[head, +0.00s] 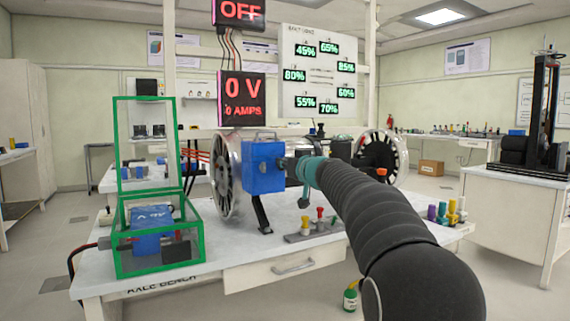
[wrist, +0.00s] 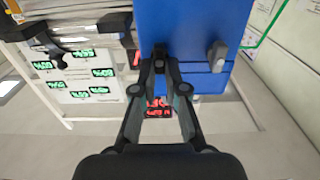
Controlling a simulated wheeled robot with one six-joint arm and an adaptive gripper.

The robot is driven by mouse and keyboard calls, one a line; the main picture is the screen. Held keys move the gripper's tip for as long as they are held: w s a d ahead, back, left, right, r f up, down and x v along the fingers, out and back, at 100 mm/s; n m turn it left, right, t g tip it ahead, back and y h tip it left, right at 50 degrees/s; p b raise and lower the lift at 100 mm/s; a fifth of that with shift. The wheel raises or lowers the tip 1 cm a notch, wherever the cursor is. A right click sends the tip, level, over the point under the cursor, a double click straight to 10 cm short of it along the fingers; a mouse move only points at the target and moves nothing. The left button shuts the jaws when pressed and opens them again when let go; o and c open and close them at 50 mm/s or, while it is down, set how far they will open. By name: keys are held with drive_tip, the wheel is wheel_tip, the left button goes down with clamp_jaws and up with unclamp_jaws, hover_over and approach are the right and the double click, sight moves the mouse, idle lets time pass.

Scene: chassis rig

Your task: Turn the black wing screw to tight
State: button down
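A blue box (head: 264,168) sits on the axle rig beside the large left wheel (head: 227,175). It fills the upper middle of the wrist view (wrist: 195,28). A grey knob (wrist: 217,54) stands out from its face on the right. A small dark piece, which looks like the black wing screw (wrist: 158,48), lies against the box at my fingertips. My gripper (wrist: 160,66) has its fingertips close together around this piece. The fingers hide most of it, and its turn angle cannot be told. In the head view my arm hides the fingertips.
A green-framed clear case (head: 160,235) stands on the bench left of the wheel. Several coloured knobs on a grey strip (head: 310,232) lie at the bench front. More coloured pieces (head: 447,213) stand at the right end. Displays above read OFF and 0 V (head: 243,98).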

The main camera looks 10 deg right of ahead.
drive_tip(key=shift+m+b, duration=0.3)
drive_tip(key=m, duration=1)
drive_tip(key=f+m, duration=0.1)
drive_tip(key=m, duration=0.9)
drive_tip(key=f+m, duration=0.1)
drive_tip(key=m, duration=0.9)
drive_tip(key=shift+d+f+m, duration=0.2)
drive_tip(key=shift+d+m, duration=0.05)
drive_tip(key=shift+m, duration=0.15)
drive_tip(key=shift+a+f+m+p, duration=0.15)
drive_tip(key=shift+m+p, duration=0.25)
drive_tip(key=shift+m, duration=0.7)
drive_tip(key=shift+a+m+p, duration=0.1)
drive_tip(key=shift+m+p, duration=0.3)
drive_tip(key=shift+m, duration=0.7)
drive_tip(key=c, duration=1.2)
unclamp_jaws()
